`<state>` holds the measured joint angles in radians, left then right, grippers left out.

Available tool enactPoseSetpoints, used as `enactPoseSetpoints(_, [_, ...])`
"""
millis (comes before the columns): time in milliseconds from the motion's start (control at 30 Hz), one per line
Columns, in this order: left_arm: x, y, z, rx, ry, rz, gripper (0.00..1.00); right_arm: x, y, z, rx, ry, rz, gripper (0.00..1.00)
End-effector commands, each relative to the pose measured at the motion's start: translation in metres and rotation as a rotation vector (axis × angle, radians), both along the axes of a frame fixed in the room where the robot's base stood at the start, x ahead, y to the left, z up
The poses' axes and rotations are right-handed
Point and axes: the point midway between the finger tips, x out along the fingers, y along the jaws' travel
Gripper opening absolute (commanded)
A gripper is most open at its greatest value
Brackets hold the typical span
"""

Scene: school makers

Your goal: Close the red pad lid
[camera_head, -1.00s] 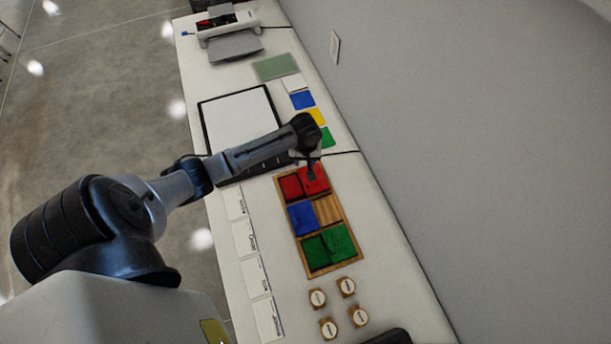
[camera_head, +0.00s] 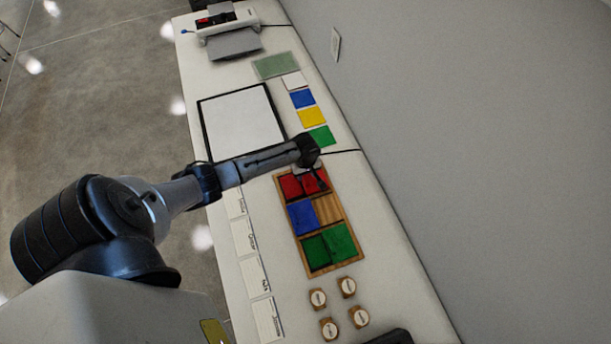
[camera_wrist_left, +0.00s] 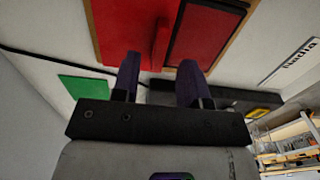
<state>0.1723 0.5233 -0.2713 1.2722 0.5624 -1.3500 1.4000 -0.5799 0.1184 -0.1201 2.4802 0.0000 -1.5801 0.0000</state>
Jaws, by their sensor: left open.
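The red ink pad lies at the far end of a wooden tray (camera_head: 331,208). It shows as two red panels side by side: a dark-framed pad (camera_head: 290,187) on the left and a plain lid panel (camera_head: 316,184) on the right. The lid looks laid open. In the left wrist view, the lid (camera_wrist_left: 125,30) and framed pad (camera_wrist_left: 205,38) lie beyond the fingertips, with a raised red strip by the lid's edge. My left gripper (camera_wrist_left: 158,76) is open and empty at the tray's far edge; its wrist hides part of that edge in the head view. My right gripper is not in view.
The tray also holds a blue pad (camera_head: 302,217) beside bare wood and a two-panel green pad (camera_head: 330,247). Several wooden stamps (camera_head: 348,287) stand in front. Coloured cards (camera_head: 312,117), a framed white sheet (camera_head: 243,122) and a wall lie around.

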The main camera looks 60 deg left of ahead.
Motion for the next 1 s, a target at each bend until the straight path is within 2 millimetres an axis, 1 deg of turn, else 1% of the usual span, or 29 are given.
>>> enactPoseSetpoints(33, [0.0, 0.0, -0.009, -0.001, 0.001, 0.001, 0.4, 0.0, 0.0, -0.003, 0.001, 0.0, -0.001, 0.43])
enactPoseSetpoints(100, [0.0, 0.0, -0.017, 0.0, 0.002, 0.002, 0.4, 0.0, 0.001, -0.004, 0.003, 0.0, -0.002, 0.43])
enactPoseSetpoints(300, [0.0, 0.0, -0.032, 0.001, 0.0, 0.0, 0.4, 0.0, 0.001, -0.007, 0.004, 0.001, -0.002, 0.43])
enactPoseSetpoints(433, [0.0, 0.0, -0.036, 0.001, 0.0, -0.001, 0.4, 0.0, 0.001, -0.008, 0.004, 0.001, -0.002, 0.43])
enactPoseSetpoints(733, [0.0, 0.0, -0.037, 0.001, 0.0, -0.001, 0.4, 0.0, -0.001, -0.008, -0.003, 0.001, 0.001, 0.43])
enactPoseSetpoints(1000, [0.0, 0.0, -0.036, 0.001, 0.0, 0.0, 0.15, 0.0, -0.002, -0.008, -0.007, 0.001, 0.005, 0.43])
